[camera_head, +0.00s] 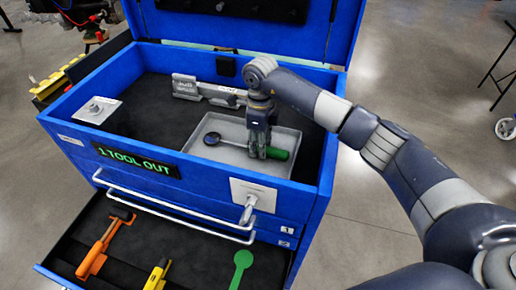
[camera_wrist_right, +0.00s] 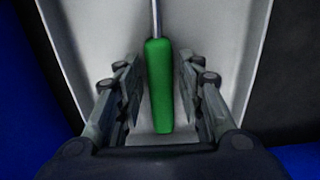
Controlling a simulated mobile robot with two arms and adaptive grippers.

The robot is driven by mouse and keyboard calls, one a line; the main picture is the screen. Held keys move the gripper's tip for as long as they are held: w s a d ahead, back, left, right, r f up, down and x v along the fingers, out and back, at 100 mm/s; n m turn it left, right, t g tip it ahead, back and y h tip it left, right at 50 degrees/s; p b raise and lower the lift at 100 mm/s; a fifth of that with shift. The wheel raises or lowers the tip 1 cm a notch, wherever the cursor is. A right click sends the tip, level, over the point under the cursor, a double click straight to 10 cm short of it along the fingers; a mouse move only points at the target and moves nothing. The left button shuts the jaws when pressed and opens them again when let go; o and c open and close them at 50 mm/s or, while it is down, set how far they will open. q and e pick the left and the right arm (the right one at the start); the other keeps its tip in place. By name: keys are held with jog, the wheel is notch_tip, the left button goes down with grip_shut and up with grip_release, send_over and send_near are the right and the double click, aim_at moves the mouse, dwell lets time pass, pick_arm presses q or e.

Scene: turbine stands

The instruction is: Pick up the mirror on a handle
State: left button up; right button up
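The mirror on a handle (camera_head: 232,145) lies in a grey tray (camera_head: 189,158) in the top of the blue tool chest. Its round dark head is at the tray's left and its green grip is at the right. My right gripper (camera_head: 260,152) is down over the green grip. In the right wrist view the green grip (camera_wrist_right: 159,88) stands between the two open fingers of my right gripper (camera_wrist_right: 160,100), with a gap on each side. The thin metal shaft runs away at the top of that view. My left gripper is not in view.
The blue tool chest (camera_head: 60,120) has its lid raised at the back. A grey bar-shaped tool (camera_head: 207,91) lies behind the tray. An open lower drawer holds an orange-handled tool (camera_head: 98,250), a yellow tool (camera_head: 157,275) and a green shape (camera_head: 242,262). A metal plate (camera_head: 97,109) is at the left.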

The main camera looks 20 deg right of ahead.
grip_shut()
notch_tip(320, 180, up, 10)
jog(key=b, duration=0.2)
jog(key=shift+b, duration=0.35)
jog(key=shift+c, duration=0.9)
grip_release()
grip_shut()
jog(key=shift+r, duration=0.15)
